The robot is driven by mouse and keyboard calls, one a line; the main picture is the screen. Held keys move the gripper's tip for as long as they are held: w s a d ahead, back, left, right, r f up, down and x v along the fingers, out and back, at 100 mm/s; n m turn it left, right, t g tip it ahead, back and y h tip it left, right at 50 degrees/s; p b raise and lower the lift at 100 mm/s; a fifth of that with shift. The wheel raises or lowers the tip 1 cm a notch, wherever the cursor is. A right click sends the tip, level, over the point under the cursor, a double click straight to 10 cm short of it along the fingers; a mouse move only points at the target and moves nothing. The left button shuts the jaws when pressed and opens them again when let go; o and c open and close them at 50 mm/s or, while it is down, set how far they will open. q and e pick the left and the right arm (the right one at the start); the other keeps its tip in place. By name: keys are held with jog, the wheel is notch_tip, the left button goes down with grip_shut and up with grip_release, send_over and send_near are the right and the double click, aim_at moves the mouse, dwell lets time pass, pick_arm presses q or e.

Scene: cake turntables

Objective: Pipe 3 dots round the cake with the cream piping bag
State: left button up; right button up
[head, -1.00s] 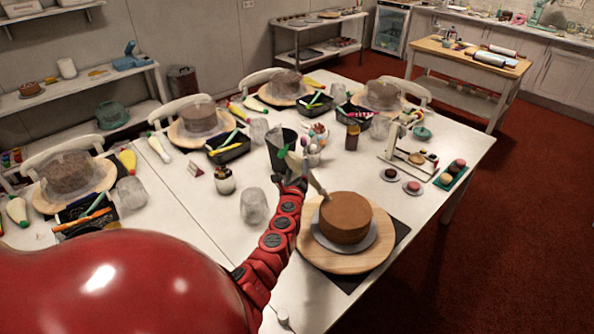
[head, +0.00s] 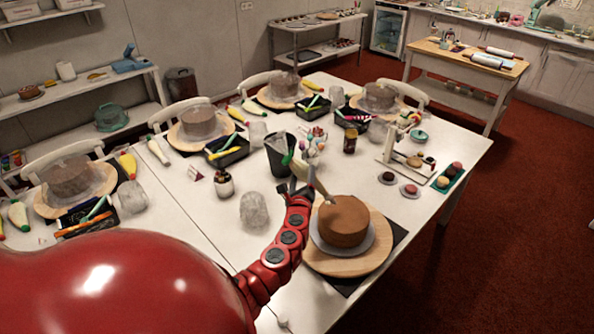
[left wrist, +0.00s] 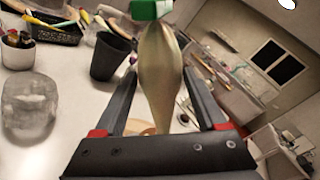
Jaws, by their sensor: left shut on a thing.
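The brown cake (head: 343,222) stands on a grey plate on a round wooden turntable (head: 376,252) at the table's right. My left gripper (head: 298,185) is just left of and above the cake, shut on the cream piping bag (head: 318,183). The bag is tilted, its green end up to the left and its tip at the left part of the cake's top; I cannot tell if it touches. In the left wrist view the bag (left wrist: 160,75) sits between the fingers, with its green end (left wrist: 150,9) at the top. I make out no dots on the cake. My right gripper is out of view.
A dark cup (head: 281,155) and a clear crumpled-looking jar (head: 254,209) stand left of the arm. A small stand (head: 405,152) and little cakes on saucers are behind the cake. Several other cakes on turntables line the table's far side.

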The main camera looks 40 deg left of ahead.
pick_arm(q)
jog(key=s+d+f+b, duration=0.2)
jog(key=s+d+f, duration=0.1)
jog(key=d, duration=0.3)
jog(key=shift+s+f+n, duration=0.3)
jog(key=shift+s+f, duration=0.1)
jog(key=shift+f, duration=0.1)
jog(key=shift+d, duration=0.1)
jog(key=shift+o, duration=1.2)
jog(key=c, duration=0.8)
jog(key=shift+c, duration=0.2)
jog(key=shift+r, duration=0.35)
